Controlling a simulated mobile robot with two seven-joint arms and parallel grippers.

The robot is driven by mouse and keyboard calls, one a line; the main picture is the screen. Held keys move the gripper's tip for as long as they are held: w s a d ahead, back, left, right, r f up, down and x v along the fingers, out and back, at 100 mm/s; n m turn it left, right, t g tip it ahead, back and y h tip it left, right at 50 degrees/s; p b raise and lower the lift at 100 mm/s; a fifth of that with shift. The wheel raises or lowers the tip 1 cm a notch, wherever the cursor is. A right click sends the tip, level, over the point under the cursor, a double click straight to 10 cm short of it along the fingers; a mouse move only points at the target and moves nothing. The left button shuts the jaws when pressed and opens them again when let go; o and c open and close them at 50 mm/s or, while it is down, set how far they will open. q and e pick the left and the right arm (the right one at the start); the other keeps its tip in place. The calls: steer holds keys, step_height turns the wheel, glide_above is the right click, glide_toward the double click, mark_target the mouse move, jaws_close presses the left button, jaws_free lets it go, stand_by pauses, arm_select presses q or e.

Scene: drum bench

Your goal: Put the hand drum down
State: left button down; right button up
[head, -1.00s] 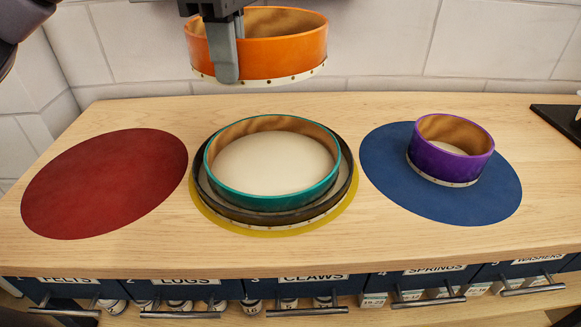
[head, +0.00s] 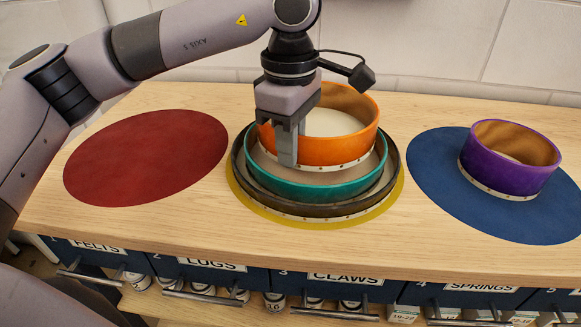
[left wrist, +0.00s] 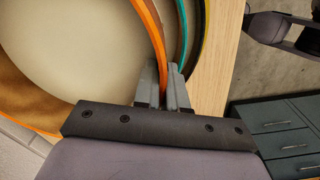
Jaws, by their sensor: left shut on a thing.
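The orange hand drum (head: 352,148) is upright, its rim gripped on the near left side by my left gripper (head: 287,150). It is over the teal drum (head: 330,191); whether it touches the skin inside is hard to tell. The left wrist view shows the gripper (left wrist: 166,92) shut on the orange wall (left wrist: 148,28). The teal drum sits in a dark drum (head: 300,208) on the yellow disc (head: 246,207). A smaller purple drum (head: 505,172) stands on the blue disc (head: 440,190). My right gripper is not in view.
The red disc (head: 145,160) at left is bare. Labelled drawers (head: 215,277) with handles run below the bench's front edge. A tiled wall (head: 450,45) stands behind. Bare wood (head: 225,240) shows between the discs and the front edge.

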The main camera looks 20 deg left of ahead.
arm_select(q)
step_height(320, 180, down, 4)
steer(key=shift+f, duration=0.1)
steer(key=shift+f+b, duration=0.3)
steer(key=shift+b, duration=0.2)
steer(key=c, duration=1.5)
jaws_free()
steer(key=shift+r+p, duration=0.5)
steer(key=shift+r, duration=0.05)
step_height(320, 180, up, 12)
steer(key=shift+f+p, duration=0.15)
steer(key=shift+p, duration=0.35)
